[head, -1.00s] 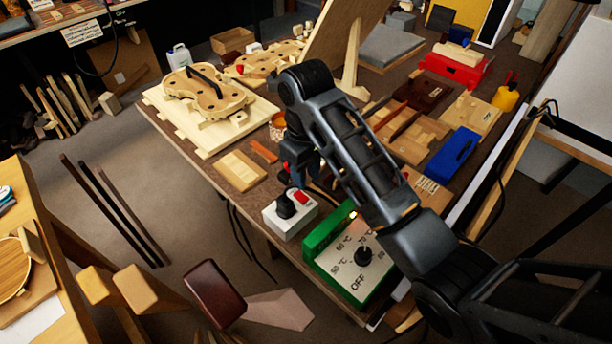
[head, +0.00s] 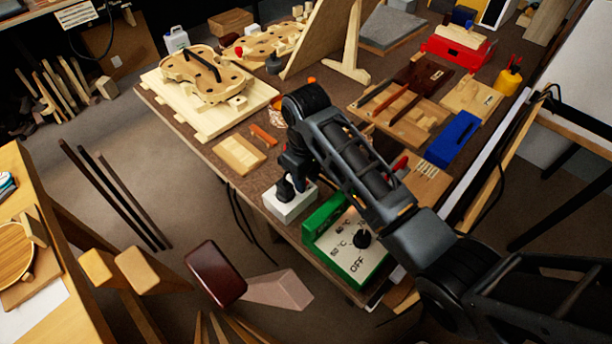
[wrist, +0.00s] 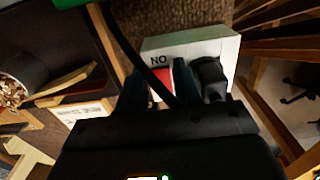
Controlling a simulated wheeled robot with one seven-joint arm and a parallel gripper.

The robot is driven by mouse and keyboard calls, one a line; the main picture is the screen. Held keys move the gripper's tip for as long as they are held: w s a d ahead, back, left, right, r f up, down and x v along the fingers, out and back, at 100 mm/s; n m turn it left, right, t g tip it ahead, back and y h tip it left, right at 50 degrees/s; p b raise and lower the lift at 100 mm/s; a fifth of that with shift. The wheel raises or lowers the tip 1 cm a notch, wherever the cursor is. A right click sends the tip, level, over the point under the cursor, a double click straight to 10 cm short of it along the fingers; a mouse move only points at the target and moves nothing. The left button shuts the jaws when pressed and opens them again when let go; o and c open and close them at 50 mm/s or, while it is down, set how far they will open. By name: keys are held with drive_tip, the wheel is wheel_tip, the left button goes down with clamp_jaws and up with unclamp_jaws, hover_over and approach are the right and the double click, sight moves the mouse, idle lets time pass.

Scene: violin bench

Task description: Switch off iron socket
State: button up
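The iron socket (head: 288,210) is a white box at the near edge of the bench. It also shows in the wrist view (wrist: 215,45), with a red switch (wrist: 163,75), an upside-down "ON" label and a black plug (wrist: 210,75) on a cable. My gripper (head: 294,182) is over the socket in the head view and hides the switch there. In the wrist view my gripper (wrist: 161,88) points at the socket. Its two dark fingers are apart, with the red switch in line with the gap. I cannot tell whether a finger touches it.
A green and white temperature control box (head: 350,262) with a black dial stands right beside the socket, under my arm. A wooden block (head: 239,155) and a violin body (head: 203,78) on a pale board lie farther back. Black cables hang off the bench edge.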

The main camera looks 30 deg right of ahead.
clamp_jaws()
drive_tip(key=shift+w+r+g+p, duration=0.15)
drive_tip(key=shift+r+g+p, duration=0.1)
drive_tip(key=shift+g+p, duration=0.25)
drive_tip(key=shift+w+a+g+h+p, duration=0.1)
drive_tip(key=shift+w+g+h+p, duration=0.3)
drive_tip(key=shift+g, duration=0.5)
drive_tip(key=shift+s, duration=0.1)
drive_tip(key=shift+o, duration=0.3)
unclamp_jaws()
